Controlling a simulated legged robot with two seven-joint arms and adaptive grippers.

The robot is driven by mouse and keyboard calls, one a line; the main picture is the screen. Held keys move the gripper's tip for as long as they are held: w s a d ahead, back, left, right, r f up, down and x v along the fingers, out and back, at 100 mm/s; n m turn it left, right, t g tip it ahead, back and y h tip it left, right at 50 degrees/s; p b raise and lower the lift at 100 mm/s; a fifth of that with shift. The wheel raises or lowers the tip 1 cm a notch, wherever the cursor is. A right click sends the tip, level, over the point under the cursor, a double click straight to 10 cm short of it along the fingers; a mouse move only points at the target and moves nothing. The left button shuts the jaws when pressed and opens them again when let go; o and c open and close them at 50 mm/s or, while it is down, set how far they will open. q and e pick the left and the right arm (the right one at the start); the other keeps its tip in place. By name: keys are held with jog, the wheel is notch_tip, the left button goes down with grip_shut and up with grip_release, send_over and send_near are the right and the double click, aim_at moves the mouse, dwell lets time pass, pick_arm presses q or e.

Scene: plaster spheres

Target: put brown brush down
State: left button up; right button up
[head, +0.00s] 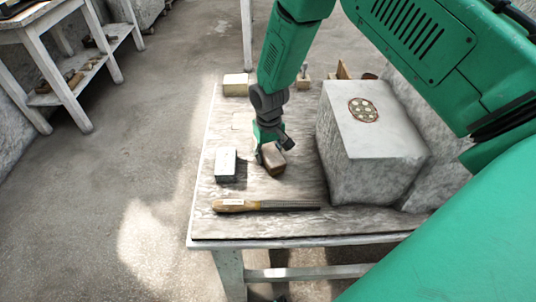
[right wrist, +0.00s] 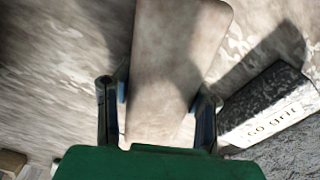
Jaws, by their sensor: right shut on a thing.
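The brown brush (head: 273,159) is a small brown block with rounded corners over the middle of the worktable. My right gripper (head: 268,143) points down and is shut on it. In the right wrist view, the brush (right wrist: 175,50) lies between the two fingers of the gripper (right wrist: 158,97), one on each side. The brush is at or just above the tabletop; I cannot tell whether it touches. Its underside is hidden. My left gripper is not in view.
A grit block (head: 225,164) lies left of the brush, also in the right wrist view (right wrist: 268,108). A wooden-handled rasp (head: 262,206) lies in front. A large plaster block (head: 365,135) stands to the right. A pale block (head: 236,85) is at the back left. Bare worktable (head: 300,225) shows in front.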

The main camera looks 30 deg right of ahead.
aim_at(268, 148)
jog(key=o, duration=1.3)
jog(key=shift+a, duration=0.1)
jog(key=shift+o, duration=0.2)
notch_tip(268, 148, up, 12)
jog(key=p, duration=0.3)
jog(key=shift+r, duration=0.1)
jog(key=shift+s, duration=0.1)
